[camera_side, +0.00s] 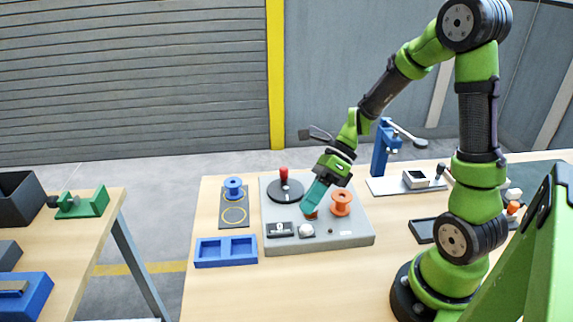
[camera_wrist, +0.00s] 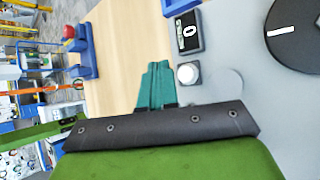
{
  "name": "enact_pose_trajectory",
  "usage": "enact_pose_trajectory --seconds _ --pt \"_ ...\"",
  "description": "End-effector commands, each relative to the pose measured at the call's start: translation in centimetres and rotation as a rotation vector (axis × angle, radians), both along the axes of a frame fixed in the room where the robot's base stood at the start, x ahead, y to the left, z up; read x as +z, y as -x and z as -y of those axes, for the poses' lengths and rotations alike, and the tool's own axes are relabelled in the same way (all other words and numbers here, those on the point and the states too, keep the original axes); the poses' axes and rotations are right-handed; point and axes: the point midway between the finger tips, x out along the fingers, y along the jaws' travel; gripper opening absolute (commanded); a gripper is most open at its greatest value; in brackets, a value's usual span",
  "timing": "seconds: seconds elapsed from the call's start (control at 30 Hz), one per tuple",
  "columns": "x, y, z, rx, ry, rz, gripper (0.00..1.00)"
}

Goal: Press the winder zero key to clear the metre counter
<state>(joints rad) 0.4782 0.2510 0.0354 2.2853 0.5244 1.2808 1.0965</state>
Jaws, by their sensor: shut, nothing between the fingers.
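The grey winder box (camera_side: 350,240) stands on the table. My gripper (camera_side: 309,209) has teal fingers, shut and empty, pointing down over the box behind the white key. In the wrist view the fingertips (camera_wrist: 158,66) appear just left of the key, apart from it. Their height above the box is unclear.
A black disc with a red knob (camera_side: 283,173) and an orange spool (camera_side: 341,202) stand on the box near my gripper. A blue tray (camera_side: 226,252) and a blue spool (camera_side: 233,187) are at left. The table front is clear.

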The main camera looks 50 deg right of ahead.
Motion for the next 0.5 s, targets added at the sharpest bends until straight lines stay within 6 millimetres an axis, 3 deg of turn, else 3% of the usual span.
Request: enact_pose_trajectory --seconds 0.2,0.5 --pt "1.9 -0.1 0.0 0.0 0.0 0.002 0.0" --pt "2.2 0.0 0.0 0.0 0.0 0.0 0.0"
